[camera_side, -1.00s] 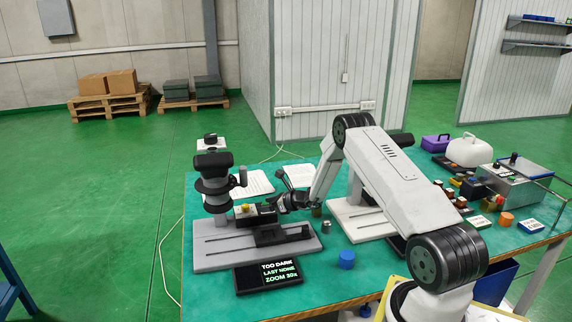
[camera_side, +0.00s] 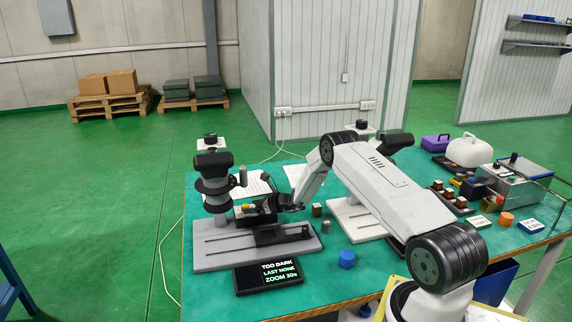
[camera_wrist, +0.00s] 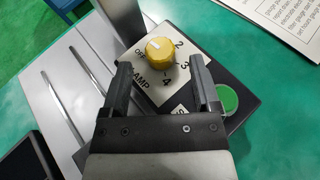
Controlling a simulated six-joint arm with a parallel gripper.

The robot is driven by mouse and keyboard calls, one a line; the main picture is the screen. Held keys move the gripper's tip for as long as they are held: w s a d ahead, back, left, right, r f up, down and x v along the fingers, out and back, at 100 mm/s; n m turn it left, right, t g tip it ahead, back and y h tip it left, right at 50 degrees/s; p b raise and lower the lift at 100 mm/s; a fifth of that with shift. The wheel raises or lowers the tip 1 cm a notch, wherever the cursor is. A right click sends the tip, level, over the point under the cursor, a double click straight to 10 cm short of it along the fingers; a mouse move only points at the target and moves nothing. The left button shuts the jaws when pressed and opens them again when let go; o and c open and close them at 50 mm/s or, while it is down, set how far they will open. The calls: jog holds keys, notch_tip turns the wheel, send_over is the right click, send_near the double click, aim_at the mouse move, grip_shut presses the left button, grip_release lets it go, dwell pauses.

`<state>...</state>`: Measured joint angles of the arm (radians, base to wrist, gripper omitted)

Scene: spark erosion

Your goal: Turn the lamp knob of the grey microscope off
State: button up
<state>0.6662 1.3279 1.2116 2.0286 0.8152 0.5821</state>
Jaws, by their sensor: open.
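The grey microscope (camera_side: 214,188) stands at the left of the table on a grey base (camera_side: 216,256). Its yellow lamp knob (camera_wrist: 159,51) sits on a white dial plate marked LAMP, OFF, 2, 3 and 4. A pale mark on the knob's top lies toward its upper left. The knob also shows small in the side view (camera_side: 246,206). My gripper (camera_wrist: 161,63) is open, with one finger on each side near the knob. I cannot tell whether either finger touches it. In the side view my gripper (camera_side: 268,205) is at the knob's right.
A black display (camera_side: 268,277) in front of the base reads TOO DARK, LAST NONE, ZOOM 30x. A green button (camera_wrist: 227,99) is right of the dial. A blue cylinder (camera_side: 346,259) stands on the table. A second microscope base (camera_side: 355,222) is to the right.

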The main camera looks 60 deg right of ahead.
jog(key=shift+x, duration=1)
grip_shut()
jog(key=shift+w+r+n+y, duration=0.1)
jog(key=shift+n+y, duration=0.3)
jog(key=shift+y, duration=0.1)
jog(key=shift+d+n+g+y, duration=0.2)
jog(key=shift+n+g+y, duration=0.2)
jog(key=shift+n+y, duration=0.75)
jog(key=shift+y, duration=0.25)
